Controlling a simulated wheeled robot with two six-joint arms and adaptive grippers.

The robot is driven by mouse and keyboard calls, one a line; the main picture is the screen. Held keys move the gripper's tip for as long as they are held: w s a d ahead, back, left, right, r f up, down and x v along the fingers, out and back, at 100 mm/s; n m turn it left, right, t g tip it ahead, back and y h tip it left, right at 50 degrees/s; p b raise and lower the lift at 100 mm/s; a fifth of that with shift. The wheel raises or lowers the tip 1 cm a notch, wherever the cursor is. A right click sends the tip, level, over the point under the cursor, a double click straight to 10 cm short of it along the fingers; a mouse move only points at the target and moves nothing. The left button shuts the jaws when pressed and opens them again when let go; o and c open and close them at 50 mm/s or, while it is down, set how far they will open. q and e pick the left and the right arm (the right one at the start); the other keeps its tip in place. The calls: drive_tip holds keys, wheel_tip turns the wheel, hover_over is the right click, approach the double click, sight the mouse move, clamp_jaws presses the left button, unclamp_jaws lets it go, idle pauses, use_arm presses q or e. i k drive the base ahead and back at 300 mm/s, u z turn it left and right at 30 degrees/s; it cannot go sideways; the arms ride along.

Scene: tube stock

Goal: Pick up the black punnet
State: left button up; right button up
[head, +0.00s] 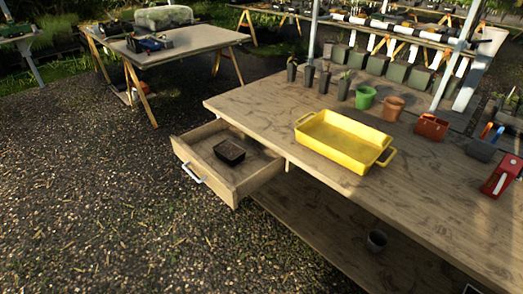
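The black punnet (229,151) is a small dark square tub. It lies in the open wooden drawer (238,187) that sticks out from the left end of the workbench. The drawer has a pale handle (194,173) on its front. The punnet stands apart from the drawer's front, and its open top faces up. Neither of my grippers shows in the head view.
On the wooden workbench (420,210) stand a yellow tray (345,146), a green pot (366,97), an orange pot (391,108) and several dark tube pots. Open gravel (90,200) lies left of the drawer. Another table (185,42) stands behind.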

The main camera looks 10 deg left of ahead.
sight(230, 153)
drive_tip(key=z, duration=0.45)
drive_tip(key=i, duration=0.6)
drive_tip(key=z, duration=0.25)
